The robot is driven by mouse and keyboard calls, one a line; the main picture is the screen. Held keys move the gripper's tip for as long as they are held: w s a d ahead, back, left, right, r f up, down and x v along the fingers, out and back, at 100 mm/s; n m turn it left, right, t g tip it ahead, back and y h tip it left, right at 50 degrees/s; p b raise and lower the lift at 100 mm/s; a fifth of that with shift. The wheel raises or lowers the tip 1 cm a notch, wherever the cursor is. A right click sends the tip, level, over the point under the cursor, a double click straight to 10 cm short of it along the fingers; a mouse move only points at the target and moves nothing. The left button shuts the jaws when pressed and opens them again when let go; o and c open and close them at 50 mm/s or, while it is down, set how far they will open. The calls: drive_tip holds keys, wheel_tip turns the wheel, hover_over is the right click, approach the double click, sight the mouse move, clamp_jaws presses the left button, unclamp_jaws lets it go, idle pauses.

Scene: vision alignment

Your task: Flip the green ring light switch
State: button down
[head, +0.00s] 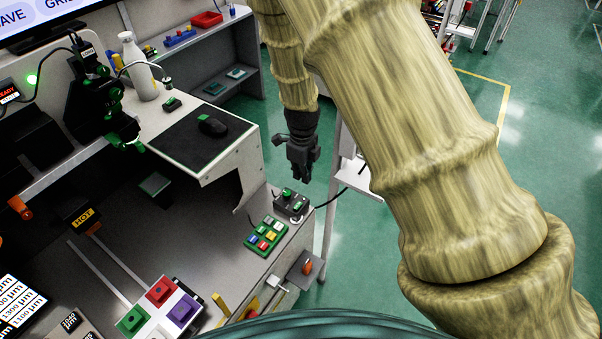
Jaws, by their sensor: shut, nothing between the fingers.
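A small grey control box (291,204) with a green-topped control (287,192) stands near the right edge of the workbench. It appears to be the ring light switch, but its label and switch position are too small to read. My gripper (302,176) is dark, points down and is shut and empty. In the head view it appears just above and slightly right of the box, apart from it. I cannot tell the exact height or depth gap.
A green button pad (266,236) sits just left of the box. A black mouse (212,126) rests on a raised shelf with a mat. A white bottle (138,66) and a black camera stand (92,92) are farther left. Green floor (352,235) is open to the right.

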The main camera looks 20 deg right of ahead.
drive_tip(key=s+d+f+n+h+b, duration=0.1)
drive_tip(key=s+d+f+n, duration=0.2)
drive_tip(key=s+f+n, duration=0.45)
drive_tip(key=s+d+f+n+h, duration=0.1)
drive_tip(key=s+d+f+n, duration=0.1)
drive_tip(key=s+f+n, duration=0.5)
drive_tip(key=s+a+f+n, duration=0.1)
drive_tip(key=s+f+n, duration=0.1)
drive_tip(key=s+n, duration=0.2)
drive_tip(key=s+a+f+n+y, duration=0.1)
drive_tip(key=s+f+n, duration=0.2)
drive_tip(key=s, duration=0.7)
drive_tip(key=s+a+f+n+y+b, duration=0.1)
drive_tip(key=s+a+f+n, duration=0.1)
drive_tip(key=s+n, duration=0.4)
drive_tip(key=shift+s+f, duration=0.4)
drive_tip(key=shift+s, duration=0.35)
